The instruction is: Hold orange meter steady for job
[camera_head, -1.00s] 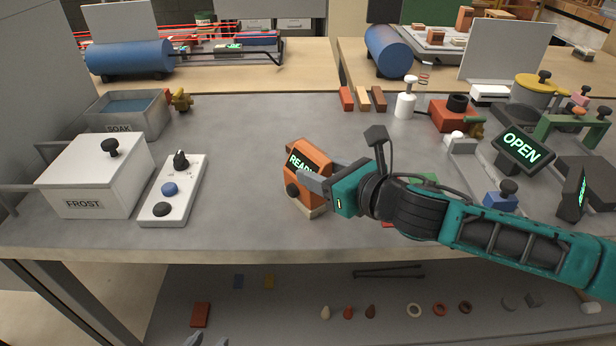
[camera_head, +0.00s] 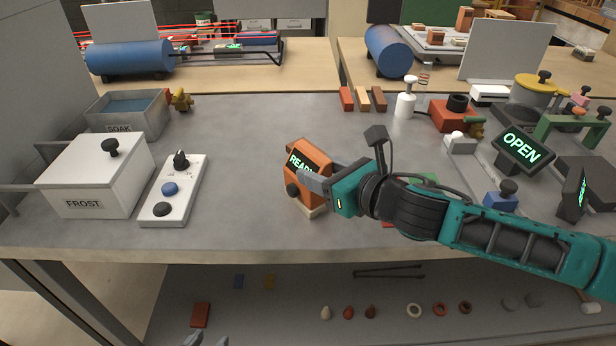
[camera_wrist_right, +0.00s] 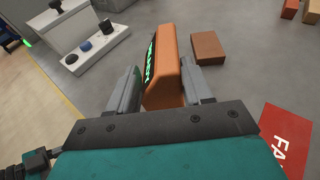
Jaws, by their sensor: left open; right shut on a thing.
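The orange meter (camera_head: 309,172) stands near the middle of the bench, slightly tilted in the picture, with a green lit display partly reading READY and a dark knob. My right gripper (camera_head: 318,183) is shut on it from the right. In the right wrist view the meter (camera_wrist_right: 165,75) sits between the two grey fingers (camera_wrist_right: 158,88). A pale piece shows under its lower edge; whether the meter rests on it I cannot tell. My left gripper (camera_head: 205,341) shows only its tips at the bottom edge, open and empty, far from the meter.
A white panel with knobs (camera_head: 187,172) and the FROST box (camera_head: 95,177) stand to the left. Three small bricks (camera_head: 362,98) lie behind. An OPEN display (camera_head: 521,149) stands right. A red card (camera_wrist_right: 289,140) lies by the gripper.

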